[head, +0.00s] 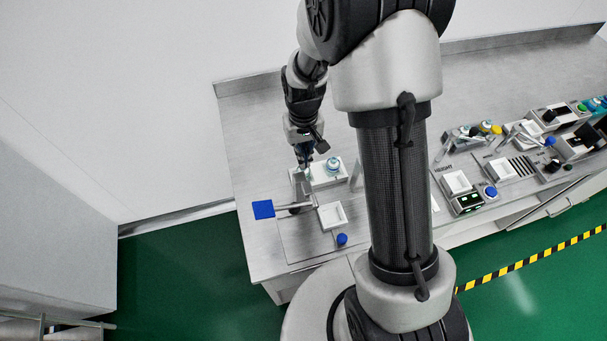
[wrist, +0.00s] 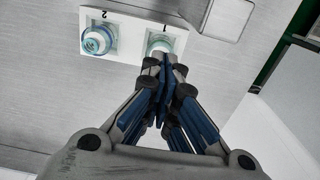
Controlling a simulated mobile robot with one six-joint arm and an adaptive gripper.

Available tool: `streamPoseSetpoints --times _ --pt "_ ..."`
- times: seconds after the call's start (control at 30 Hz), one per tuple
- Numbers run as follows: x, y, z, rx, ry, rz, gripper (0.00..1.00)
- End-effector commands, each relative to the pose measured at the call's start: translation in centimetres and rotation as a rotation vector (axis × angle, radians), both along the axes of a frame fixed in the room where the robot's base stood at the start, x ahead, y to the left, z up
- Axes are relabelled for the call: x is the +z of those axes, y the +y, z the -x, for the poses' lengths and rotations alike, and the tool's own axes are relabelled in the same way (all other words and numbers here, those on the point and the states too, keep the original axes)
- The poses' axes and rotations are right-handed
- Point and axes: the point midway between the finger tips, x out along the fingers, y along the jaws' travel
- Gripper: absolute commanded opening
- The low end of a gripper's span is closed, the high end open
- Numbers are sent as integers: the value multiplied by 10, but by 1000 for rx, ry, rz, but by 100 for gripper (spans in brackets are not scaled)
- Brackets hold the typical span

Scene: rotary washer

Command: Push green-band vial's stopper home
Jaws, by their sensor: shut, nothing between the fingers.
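A white block (wrist: 128,35) numbered 1 and 2 holds two vials. The vial at 2 (wrist: 97,40) stands clear to the left in the wrist view, with a pale top and teal glass. The vial at 1 (wrist: 161,42) is partly hidden by my fingers. No green band is clear enough to tell which vial has it. My gripper (wrist: 165,70) is shut and empty, its tips close to the vial at 1; I cannot tell if they touch. In the head view, my gripper (head: 305,163) points down over the left end of the block (head: 325,181), beside the vial at 2 (head: 333,164).
A blue square (head: 263,209) with a metal bar lies left on the bench. A white tray (head: 332,215) and a blue knob (head: 342,239) sit in front of the block. Instruments with vials (head: 485,128) stand at the right. My arm hides the middle of the bench.

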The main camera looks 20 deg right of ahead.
Motion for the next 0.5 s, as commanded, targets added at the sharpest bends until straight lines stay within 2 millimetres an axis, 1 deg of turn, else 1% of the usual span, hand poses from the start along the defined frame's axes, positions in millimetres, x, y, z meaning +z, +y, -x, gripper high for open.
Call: streamPoseSetpoints --times 0.5 --pt "-7 0 0 0 0 0 0"
